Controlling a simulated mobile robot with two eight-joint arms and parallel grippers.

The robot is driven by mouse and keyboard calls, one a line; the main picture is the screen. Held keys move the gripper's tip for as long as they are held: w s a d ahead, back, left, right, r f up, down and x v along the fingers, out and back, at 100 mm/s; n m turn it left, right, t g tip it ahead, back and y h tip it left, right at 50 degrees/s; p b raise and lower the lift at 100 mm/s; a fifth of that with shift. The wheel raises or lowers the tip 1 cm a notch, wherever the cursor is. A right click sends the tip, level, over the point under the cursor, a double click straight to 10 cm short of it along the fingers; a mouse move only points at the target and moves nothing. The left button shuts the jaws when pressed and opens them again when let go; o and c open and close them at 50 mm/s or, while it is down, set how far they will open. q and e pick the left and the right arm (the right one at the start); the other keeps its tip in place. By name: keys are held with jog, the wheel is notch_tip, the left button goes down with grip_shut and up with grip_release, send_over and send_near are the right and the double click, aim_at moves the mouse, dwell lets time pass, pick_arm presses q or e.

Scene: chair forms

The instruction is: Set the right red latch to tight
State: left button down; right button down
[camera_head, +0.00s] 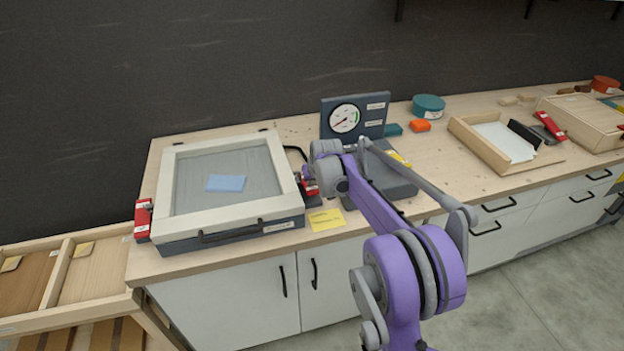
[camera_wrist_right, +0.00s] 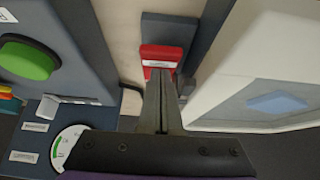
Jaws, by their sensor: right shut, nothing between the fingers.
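The right red latch (camera_wrist_right: 160,52) has a pale label and sits on a dark grey mount beside the vacuum-frame-like box. In the head view my right wrist covers most of it, and a red part (camera_head: 311,189) shows beside the box's right side. My right gripper (camera_wrist_right: 160,78) is shut and empty, its fingertips close to the latch's near end; I cannot tell whether they touch it. In the head view the gripper (camera_head: 306,176) is partly hidden by its wrist. The pale-framed box (camera_head: 278,160) is closed, with a blue piece under its clear top. My left gripper is not in view.
A second red latch (camera_head: 142,217) is at the box's left side. A gauge panel (camera_head: 345,118) stands right of the box, with a grey base in front. A yellow note (camera_head: 326,219) lies near the front edge. A wooden tray (camera_head: 490,160) stands farther right.

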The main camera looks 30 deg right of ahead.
aim_at(314, 193)
jog(key=shift+s, duration=0.1)
jog(key=shift+s+f+t+b, duration=0.15)
jog(key=shift+t+b, duration=0.2)
jog(key=shift+t, duration=0.05)
jog(key=shift+s+a+f+t+b, duration=0.1)
jog(key=shift+s+f+t+b, duration=0.05)
jog(key=shift+t+b, duration=0.15)
jog(key=shift+s+a+f+t+h+b, duration=0.1)
jog(key=shift+s+f+t+h+b, duration=0.25)
jog(key=shift+t+b, duration=0.35)
jog(key=shift+s+a+f+t+h+b, duration=0.15)
jog(key=shift+s+f+t+b, duration=0.25)
jog(key=shift+t+b, duration=0.3)
jog(key=shift+f, duration=0.15)
jog(key=shift+s+f, duration=0.1)
